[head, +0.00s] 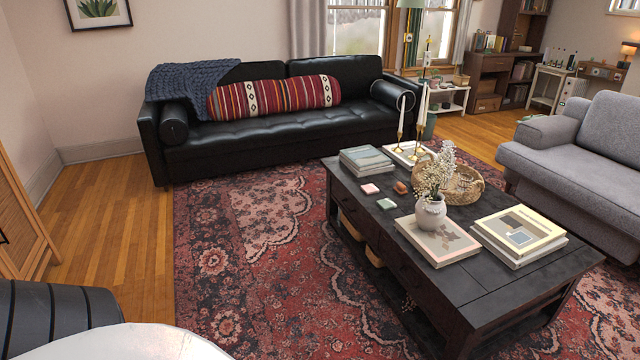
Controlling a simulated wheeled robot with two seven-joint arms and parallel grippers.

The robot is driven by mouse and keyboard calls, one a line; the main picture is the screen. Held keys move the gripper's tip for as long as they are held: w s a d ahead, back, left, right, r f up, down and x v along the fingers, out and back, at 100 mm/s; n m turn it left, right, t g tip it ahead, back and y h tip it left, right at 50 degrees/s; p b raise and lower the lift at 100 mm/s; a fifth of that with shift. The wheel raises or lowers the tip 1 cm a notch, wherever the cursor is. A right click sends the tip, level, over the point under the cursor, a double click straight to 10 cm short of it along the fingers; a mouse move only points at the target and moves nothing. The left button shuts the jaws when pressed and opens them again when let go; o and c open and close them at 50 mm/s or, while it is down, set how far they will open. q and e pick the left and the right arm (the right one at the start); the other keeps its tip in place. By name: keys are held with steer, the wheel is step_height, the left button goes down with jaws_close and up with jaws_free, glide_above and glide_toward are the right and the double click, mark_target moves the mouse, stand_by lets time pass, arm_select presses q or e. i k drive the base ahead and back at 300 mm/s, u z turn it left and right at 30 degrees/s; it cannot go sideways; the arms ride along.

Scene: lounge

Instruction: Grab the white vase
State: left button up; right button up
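The white vase (430,213) stands upright on a book (437,247) on the dark coffee table (466,290), right of the picture's middle. White flowers (435,172) rise from it and hide its mouth. No gripper shows in the head view, and nothing of mine touches the vase.
Near the vase are a woven basket (462,184), a stack of books (519,236), more books (366,160) and brass candlesticks (402,128). A black sofa (270,135) stands behind and a grey sofa (590,160) at right. The patterned rug (240,260) left of the table is clear.

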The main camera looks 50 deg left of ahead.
mark_target(428, 219)
steer(key=u, duration=1.25)
